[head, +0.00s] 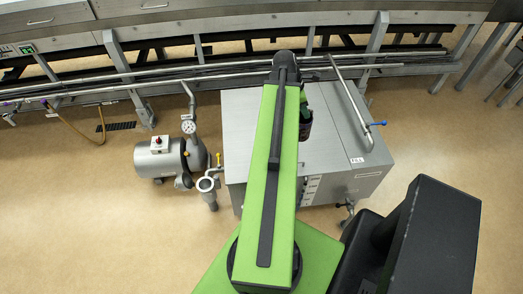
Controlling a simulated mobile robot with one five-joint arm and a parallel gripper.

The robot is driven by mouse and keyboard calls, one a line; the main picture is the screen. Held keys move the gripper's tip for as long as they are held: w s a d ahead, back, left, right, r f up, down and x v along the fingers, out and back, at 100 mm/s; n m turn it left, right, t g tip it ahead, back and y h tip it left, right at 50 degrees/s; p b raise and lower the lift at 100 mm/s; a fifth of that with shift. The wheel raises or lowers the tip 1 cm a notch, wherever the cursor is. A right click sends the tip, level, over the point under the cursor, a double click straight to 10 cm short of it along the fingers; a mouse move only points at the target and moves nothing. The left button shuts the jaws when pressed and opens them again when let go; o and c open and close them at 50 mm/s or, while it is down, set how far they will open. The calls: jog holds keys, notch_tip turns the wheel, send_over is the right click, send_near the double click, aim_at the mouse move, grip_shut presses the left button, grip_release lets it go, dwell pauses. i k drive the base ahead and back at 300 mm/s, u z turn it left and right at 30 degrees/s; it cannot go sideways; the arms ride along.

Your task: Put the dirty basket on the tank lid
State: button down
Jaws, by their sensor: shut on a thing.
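The tank (345,188) is a grey metal box in the middle of the head view, with a flat grey lid (244,120) on top. My green arm reaches over it and hides the middle of the lid. My gripper (304,113) shows only partly, at the right side of the arm's far end. It is shut on a small dark thing, which I take to be the dirty basket (305,129). The basket shows over the lid, mostly hidden by the arm. I cannot tell its height above the lid.
A pump motor (158,158) with a gauge (188,127) stands left of the tank. An open round pipe housing (207,184) stands by the tank's left side. A long machine frame crosses the back.

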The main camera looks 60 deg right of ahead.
aim_at(240, 146)
jog(key=u, duration=0.05)
jog(key=i, duration=1)
jog(key=z, duration=0.05)
